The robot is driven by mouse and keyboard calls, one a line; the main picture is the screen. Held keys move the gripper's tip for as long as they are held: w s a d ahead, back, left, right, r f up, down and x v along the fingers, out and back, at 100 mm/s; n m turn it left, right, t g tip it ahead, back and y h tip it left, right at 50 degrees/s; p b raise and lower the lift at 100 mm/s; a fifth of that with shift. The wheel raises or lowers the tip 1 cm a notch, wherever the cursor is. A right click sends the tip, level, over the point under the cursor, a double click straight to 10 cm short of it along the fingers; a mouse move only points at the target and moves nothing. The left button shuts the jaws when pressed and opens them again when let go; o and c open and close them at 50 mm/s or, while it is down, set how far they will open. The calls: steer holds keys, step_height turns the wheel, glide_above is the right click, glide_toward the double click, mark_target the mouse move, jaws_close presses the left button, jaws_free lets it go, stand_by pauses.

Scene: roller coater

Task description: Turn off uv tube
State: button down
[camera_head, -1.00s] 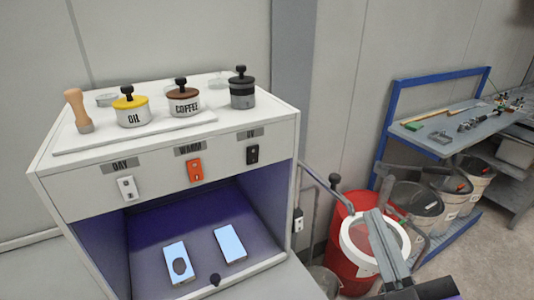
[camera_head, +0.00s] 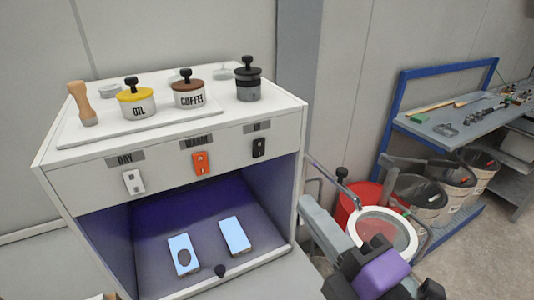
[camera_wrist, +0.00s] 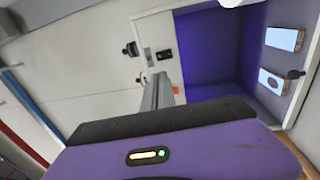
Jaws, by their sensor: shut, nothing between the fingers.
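The white cabinet (camera_head: 80,190) stands at left with a row of three switches. The black switch (camera_head: 259,147) sits under the UV label (camera_head: 257,127). The open bay (camera_head: 205,215) below glows blue-violet. My gripper (camera_head: 308,206) is shut and empty, right of the cabinet's front and lower than the black switch, apart from it. In the wrist view the gripper fingers (camera_wrist: 157,88) point towards the panel, with the black switch (camera_wrist: 165,55) beyond them and the orange switch partly hidden behind them.
Two phone-like slabs (camera_head: 235,235) lie in the bay. Lidded jars (camera_head: 137,103) and a wooden-handled tool (camera_head: 82,102) stand on the cabinet top. A red bin (camera_head: 358,212) and grey bins stand behind my arm, beside a blue-framed bench (camera_head: 400,100). Space before the switches is clear.

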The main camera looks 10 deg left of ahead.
steer(key=shift+f, duration=0.1)
steer(key=b, duration=0.3)
glide_toward(259, 145)
steer(key=x, duration=0.5)
steer(key=shift+w+a, duration=0.2)
steer(key=shift+w, duration=0.05)
steer(key=shift+w+a+p, duration=0.3)
steer(key=shift+w+p, duration=0.1)
steer(key=shift+w, duration=0.1)
